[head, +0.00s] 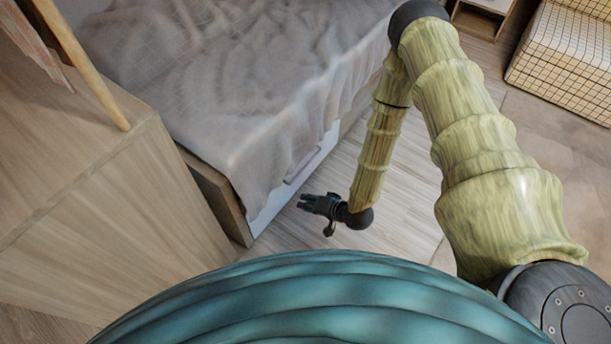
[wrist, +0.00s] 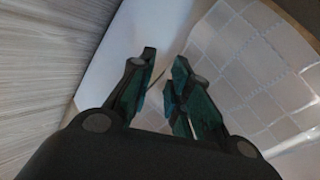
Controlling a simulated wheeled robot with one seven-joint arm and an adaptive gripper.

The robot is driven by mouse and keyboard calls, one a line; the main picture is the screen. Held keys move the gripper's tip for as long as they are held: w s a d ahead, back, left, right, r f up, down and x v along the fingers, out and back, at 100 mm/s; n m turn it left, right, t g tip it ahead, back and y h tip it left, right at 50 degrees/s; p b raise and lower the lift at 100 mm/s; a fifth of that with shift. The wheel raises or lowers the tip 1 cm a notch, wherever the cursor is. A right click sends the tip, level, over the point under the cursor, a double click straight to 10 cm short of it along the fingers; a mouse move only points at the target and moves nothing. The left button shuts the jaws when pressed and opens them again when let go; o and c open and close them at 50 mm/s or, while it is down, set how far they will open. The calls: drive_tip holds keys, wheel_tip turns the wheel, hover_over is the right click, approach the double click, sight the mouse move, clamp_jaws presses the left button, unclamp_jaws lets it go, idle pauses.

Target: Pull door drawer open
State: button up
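The white drawer front (head: 272,207) runs along the side of the bed, under the hanging blanket. In the wrist view the smooth white panel (wrist: 122,45) lies ahead of my fingers. My gripper (head: 306,203) is low beside the bed, pointing left at the drawer front. In the wrist view my gripper (wrist: 165,62) has its two fingers apart, with a gap between them. A thin dark line shows through that gap; I cannot tell whether it is a handle or an edge. I see nothing held, and cannot tell whether the fingertips touch the panel.
The bed's grey blanket (head: 235,85) hangs over the drawer's upper edge and shows close to the right finger in the wrist view (wrist: 250,75). A wooden cabinet (head: 110,200) stands at the left. A checkered seat (head: 565,60) is at the upper right. Floor (head: 405,225) right of the bed is clear.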

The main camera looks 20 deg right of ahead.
drive_tip(key=w+d+f+m+t+y+b, duration=0.3)
drive_tip(key=w+d+f+t+b, duration=0.1)
drive_tip(key=w+f+b, duration=0.6)
drive_tip(key=m+t+y+b, duration=0.1)
drive_tip(key=t+y+b, duration=0.2)
drive_tip(key=b, duration=0.8)
approach(306, 166)
drive_tip(key=b+x, duration=0.1)
drive_tip(key=x, duration=0.2)
drive_tip(key=b+x, duration=0.1)
drive_tip(key=x, duration=0.3)
drive_tip(key=b+x, duration=0.2)
drive_tip(key=x, duration=0.1)
drive_tip(key=shift+w+a+f, duration=0.15)
drive_tip(key=shift+a+f, duration=0.05)
drive_tip(key=shift+f, duration=0.05)
clamp_jaws()
drive_tip(key=shift+d, duration=0.15)
